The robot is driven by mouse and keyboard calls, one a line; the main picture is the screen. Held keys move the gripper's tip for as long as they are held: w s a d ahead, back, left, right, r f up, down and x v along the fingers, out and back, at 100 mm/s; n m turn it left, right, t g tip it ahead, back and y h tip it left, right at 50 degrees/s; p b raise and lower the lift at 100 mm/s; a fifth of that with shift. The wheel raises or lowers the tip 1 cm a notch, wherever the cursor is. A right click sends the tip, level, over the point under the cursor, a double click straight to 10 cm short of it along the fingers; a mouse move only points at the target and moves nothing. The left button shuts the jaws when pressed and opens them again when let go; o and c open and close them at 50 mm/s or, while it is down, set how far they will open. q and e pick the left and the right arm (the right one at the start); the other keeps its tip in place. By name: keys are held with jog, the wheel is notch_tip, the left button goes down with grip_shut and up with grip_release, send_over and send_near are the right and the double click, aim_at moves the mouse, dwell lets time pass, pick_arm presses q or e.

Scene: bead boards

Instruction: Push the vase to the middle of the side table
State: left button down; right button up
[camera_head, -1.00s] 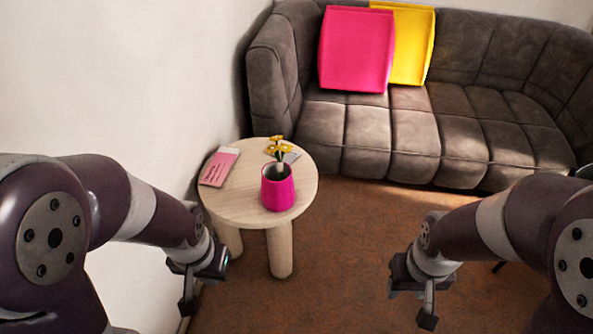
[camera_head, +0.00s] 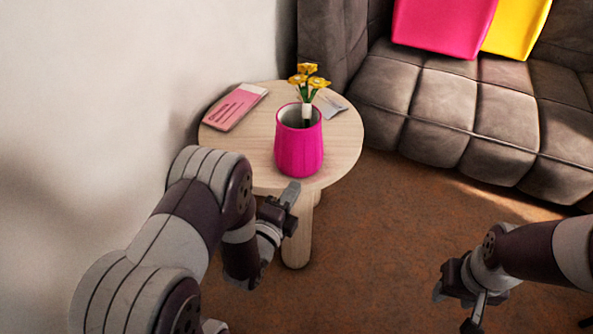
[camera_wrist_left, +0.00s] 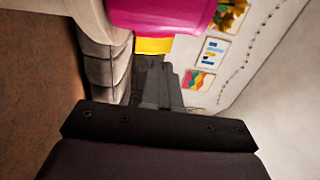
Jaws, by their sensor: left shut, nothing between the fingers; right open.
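The pink vase (camera_head: 299,149) with yellow flowers stands upright on the round wooden side table (camera_head: 342,150), near the edge closest to me. My left gripper (camera_head: 290,194) is shut and empty, just below the vase in the picture, near the table's near edge. In the left wrist view the vase (camera_wrist_left: 160,14) lies beyond the shut fingers (camera_wrist_left: 163,85), with a visible gap. My right gripper (camera_head: 455,308) is open and empty over the floor at the lower right, well away from the table.
A pink booklet (camera_head: 234,107) lies at the table's back left, and a small grey item (camera_head: 331,104) lies behind the vase. The wall (camera_head: 80,90) is close on the left. A brown sofa (camera_head: 440,120) with pink and yellow cushions stands behind right.

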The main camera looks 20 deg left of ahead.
pick_arm(q)
jog(key=b, duration=0.2)
send_near(304, 153)
jog(key=w+d, duration=0.3)
jog(key=shift+w+a+f+b, duration=0.15)
jog(key=shift+w+a+b, duration=0.15)
jog(key=shift+w+a, duration=0.85)
jog(key=shift+w, duration=0.15)
jog(key=w+a+b, duration=0.2)
jog(key=w+a, duration=0.1)
jog(key=w, duration=0.1)
jog(key=w+a+b, duration=0.2)
jog(key=w+a, duration=0.1)
jog(key=w, duration=0.1)
jog(key=w+a+b, duration=0.2)
jog(key=w+a, duration=0.1)
jog(key=w, duration=0.2)
jog(key=shift+a, duration=0.4)
